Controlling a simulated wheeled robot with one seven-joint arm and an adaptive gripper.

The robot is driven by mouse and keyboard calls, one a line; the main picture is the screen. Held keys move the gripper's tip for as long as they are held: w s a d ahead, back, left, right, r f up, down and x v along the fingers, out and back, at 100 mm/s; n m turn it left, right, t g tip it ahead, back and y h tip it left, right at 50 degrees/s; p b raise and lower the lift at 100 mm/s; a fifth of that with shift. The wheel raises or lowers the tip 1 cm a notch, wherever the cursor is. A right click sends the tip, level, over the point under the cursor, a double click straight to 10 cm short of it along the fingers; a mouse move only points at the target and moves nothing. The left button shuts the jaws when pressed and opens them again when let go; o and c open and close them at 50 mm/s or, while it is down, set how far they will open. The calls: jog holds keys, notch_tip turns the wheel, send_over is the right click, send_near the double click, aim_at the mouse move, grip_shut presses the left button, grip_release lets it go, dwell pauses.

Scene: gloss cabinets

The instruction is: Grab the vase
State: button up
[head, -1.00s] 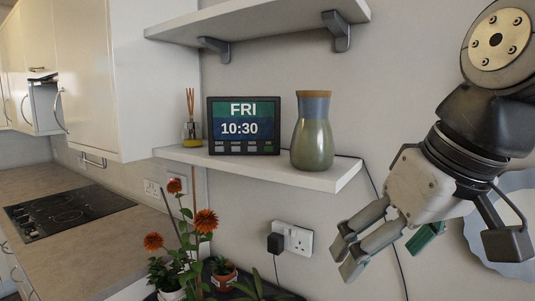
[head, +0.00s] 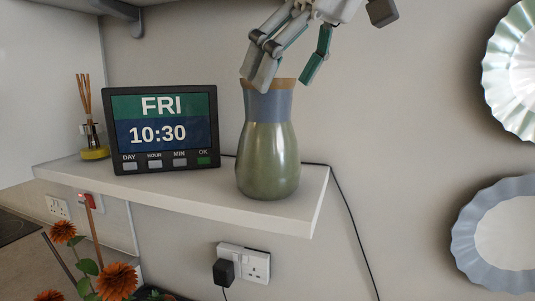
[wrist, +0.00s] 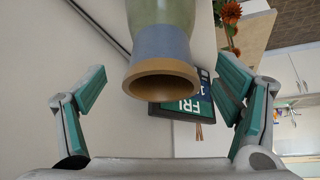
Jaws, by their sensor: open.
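The vase (head: 268,155) stands upright on the white shelf. It has a green glazed body, a blue-grey neck and a tan rim. My gripper (head: 285,78) is open above the vase, its fingers pointing down, with one finger overlapping the rim in the head view. In the wrist view the vase (wrist: 160,45) appears between the two spread fingers (wrist: 160,100), its round mouth facing the camera. The fingers appear apart from the vase there, and nothing is held.
A digital clock (head: 162,130) stands just left of the vase, and a reed diffuser (head: 93,140) is farther left. The shelf (head: 200,195) ends just right of the vase. An upper shelf bracket (head: 122,14) is at upper left. Flowers (head: 115,280) and a socket (head: 243,262) are below.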

aim_at(272, 99)
jog(key=shift+x, duration=2.35)
grip_shut()
